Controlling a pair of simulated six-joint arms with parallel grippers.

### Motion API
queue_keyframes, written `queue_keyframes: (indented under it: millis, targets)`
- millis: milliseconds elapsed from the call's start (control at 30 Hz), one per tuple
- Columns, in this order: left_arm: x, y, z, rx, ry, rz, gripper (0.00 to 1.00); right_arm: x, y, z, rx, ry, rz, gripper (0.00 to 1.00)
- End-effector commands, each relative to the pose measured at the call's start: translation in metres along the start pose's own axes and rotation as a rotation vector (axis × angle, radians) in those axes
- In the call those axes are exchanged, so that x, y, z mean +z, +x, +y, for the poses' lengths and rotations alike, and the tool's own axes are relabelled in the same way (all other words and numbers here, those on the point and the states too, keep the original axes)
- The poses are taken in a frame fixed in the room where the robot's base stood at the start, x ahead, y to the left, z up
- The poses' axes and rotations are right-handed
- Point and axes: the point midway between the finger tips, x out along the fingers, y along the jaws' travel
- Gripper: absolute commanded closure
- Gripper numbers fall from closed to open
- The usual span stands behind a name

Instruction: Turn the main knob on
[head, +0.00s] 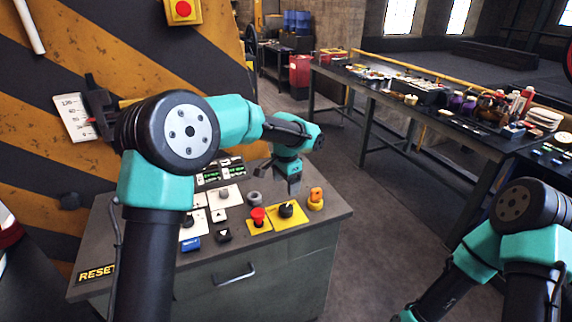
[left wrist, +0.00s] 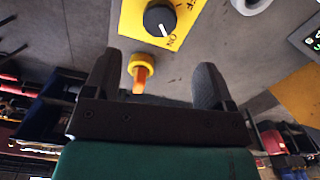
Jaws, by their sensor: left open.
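A black round knob (head: 286,210) sits on a yellow plate on the control cabinet's top. In the left wrist view the black knob (left wrist: 159,19) has a white pointer line facing roughly the ON lettering; the OFF lettering is partly cut off. An orange handle on a yellow ring (head: 315,198) stands right of the plate; the orange handle (left wrist: 140,72) also shows in the left wrist view, near one finger. My left gripper (head: 294,184) is open and empty above the panel, just behind the black knob in the head view. My right gripper is out of view.
A red mushroom button (head: 258,216) stands left of the black knob. A grey ring-shaped control (head: 254,198), white-plated switches and a blue button (head: 190,245) are close by. The cabinet top (head: 325,215) ends just right of the orange handle. A cluttered workbench (head: 385,90) stands at right.

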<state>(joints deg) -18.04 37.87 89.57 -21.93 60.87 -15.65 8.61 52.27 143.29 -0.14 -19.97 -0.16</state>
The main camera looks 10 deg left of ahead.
Motion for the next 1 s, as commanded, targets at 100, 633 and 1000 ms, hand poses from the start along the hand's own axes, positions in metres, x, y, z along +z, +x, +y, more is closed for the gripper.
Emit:
queue_keyframes:
  millis: [100,633,1000]
  targets:
    - [-0.001,-0.025,0.000,-0.003,0.001,0.004,0.22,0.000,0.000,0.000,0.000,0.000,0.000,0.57]
    - [0.000,-0.068,0.000,0.000,0.001,0.000,0.22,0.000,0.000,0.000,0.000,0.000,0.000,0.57]
    - [0.002,-0.062,0.016,0.068,-0.066,0.015,0.22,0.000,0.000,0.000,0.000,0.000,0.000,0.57]
